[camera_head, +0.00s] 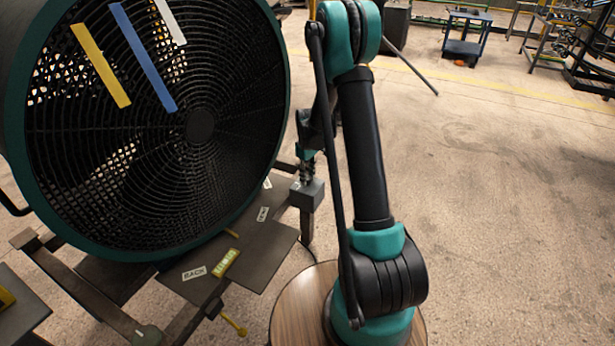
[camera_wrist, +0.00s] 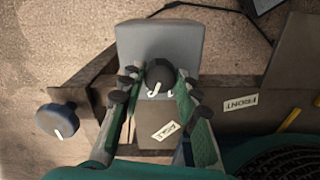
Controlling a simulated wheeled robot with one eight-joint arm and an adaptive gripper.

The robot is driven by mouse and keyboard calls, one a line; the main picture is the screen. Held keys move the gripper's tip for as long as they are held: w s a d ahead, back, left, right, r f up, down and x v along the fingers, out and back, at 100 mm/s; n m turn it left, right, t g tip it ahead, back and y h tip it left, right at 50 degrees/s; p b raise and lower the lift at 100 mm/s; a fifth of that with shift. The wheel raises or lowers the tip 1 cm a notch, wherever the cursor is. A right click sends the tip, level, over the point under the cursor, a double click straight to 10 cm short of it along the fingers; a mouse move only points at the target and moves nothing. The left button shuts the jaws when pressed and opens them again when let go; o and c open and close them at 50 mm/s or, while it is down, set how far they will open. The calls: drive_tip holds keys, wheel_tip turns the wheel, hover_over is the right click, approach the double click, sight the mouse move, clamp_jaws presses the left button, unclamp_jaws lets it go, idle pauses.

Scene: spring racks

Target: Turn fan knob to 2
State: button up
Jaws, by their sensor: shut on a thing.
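The large round fan (camera_head: 200,125) with a dark grille and teal rim stands at the left in the head view. A grey box (camera_wrist: 160,38) carries a small black knob (camera_wrist: 160,77) with a white mark at its lower edge. The grey box also shows in the head view (camera_head: 307,196), below my gripper (camera_head: 304,168). In the wrist view my gripper (camera_wrist: 156,88) has a finger on each side of the black knob and is shut on it. I cannot read any number at the knob; the fingers cover part of its surroundings.
A separate dark round knob (camera_wrist: 57,120) with a white mark sits left of the fingers. A FRONT label (camera_wrist: 240,103) and another paper label (camera_wrist: 167,130) lie nearby. A BACK label (camera_head: 194,273) lies on the dark plate below the fan. Open floor (camera_head: 490,190) spreads at the right.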

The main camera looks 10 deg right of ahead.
sight(308, 177)
drive_tip(key=o, duration=1.2)
drive_tip(key=shift+c, duration=0.2)
wheel_tip(308, 177, up, 12)
drive_tip(key=shift+s, duration=0.1)
drive_tip(key=s+d+m+t, duration=0.1)
drive_tip(key=s+m, duration=0.3)
drive_tip(key=s, duration=1.1)
drive_tip(key=s+d+m+t, duration=0.2)
drive_tip(key=s+m+t, duration=0.1)
drive_tip(key=s, duration=1.2)
drive_tip(key=shift+s+d+r+m, duration=0.25)
drive_tip(key=shift+s+d+m, duration=0.1)
drive_tip(key=shift+m, duration=0.25)
